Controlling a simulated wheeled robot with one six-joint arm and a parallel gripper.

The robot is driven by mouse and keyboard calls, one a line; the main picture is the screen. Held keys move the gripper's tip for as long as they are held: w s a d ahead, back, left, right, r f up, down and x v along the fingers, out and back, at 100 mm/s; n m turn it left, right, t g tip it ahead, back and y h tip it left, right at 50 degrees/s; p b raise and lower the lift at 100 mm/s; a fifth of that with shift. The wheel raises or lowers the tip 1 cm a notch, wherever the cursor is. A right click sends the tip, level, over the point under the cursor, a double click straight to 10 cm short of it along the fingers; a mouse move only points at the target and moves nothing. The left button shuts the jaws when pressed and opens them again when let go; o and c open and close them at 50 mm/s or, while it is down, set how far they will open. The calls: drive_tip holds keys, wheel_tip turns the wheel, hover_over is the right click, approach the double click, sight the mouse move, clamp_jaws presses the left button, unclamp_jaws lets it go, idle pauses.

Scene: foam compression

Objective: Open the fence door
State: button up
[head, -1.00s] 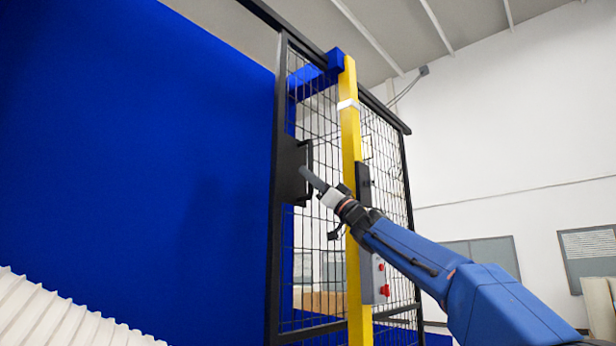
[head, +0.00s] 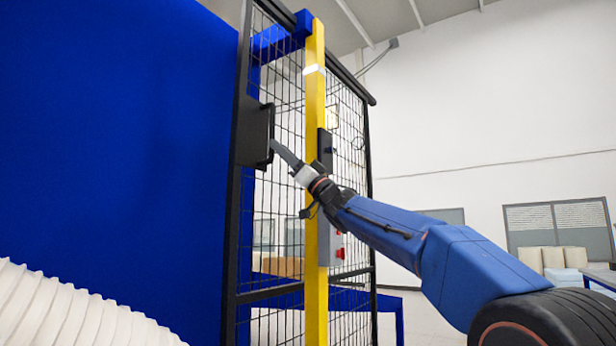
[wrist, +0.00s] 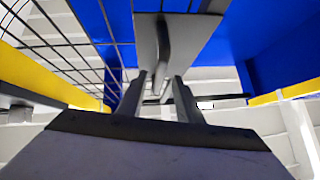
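The fence door has a black frame (head: 239,230) and wire mesh (head: 276,185), left of the yellow post (head: 316,235). A black handle plate (head: 250,135) with a handle bar (head: 271,137) is on its frame. My gripper (head: 273,145) is at the handle, reaching from the right. In the wrist view the grey handle plate (wrist: 182,32) is straight ahead, and its bar (wrist: 162,45) runs down toward the gap between the fingers. My gripper (wrist: 160,85) is open, with a finger on each side of that gap. I cannot tell whether a finger touches the bar.
A blue wall panel (head: 110,130) fills the left side, with a white ribbed hose (head: 70,310) below it. A control box with a red button (head: 338,245) is by the post. More mesh fence (head: 348,150) stands right of the post. Floor at the right looks fairly clear.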

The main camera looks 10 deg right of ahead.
drive_tip(key=v, duration=1.2)
drive_tip(key=d+f+m+t+h, duration=0.8)
drive_tip(key=d+f+m+h, duration=0.5)
drive_tip(key=h, duration=0.5)
drive_tip(key=s+d+f+m+g+h, duration=0.1)
drive_tip(key=s+d+f+g+h, duration=0.2)
drive_tip(key=f, duration=0.6)
drive_tip(key=s+d+f+g+h, duration=0.2)
drive_tip(key=s+f, duration=0.3)
drive_tip(key=f, duration=0.5)
drive_tip(key=s+d+f+n+g, duration=0.1)
drive_tip(key=s+f+g, duration=1)
drive_tip(key=s+f, duration=2.1)
wheel_tip(320, 180, down, 3)
drive_tip(key=shift+d+f+n+h, duration=0.1)
drive_tip(key=shift+d+n+h, duration=0.2)
drive_tip(key=shift+n, duration=0.1)
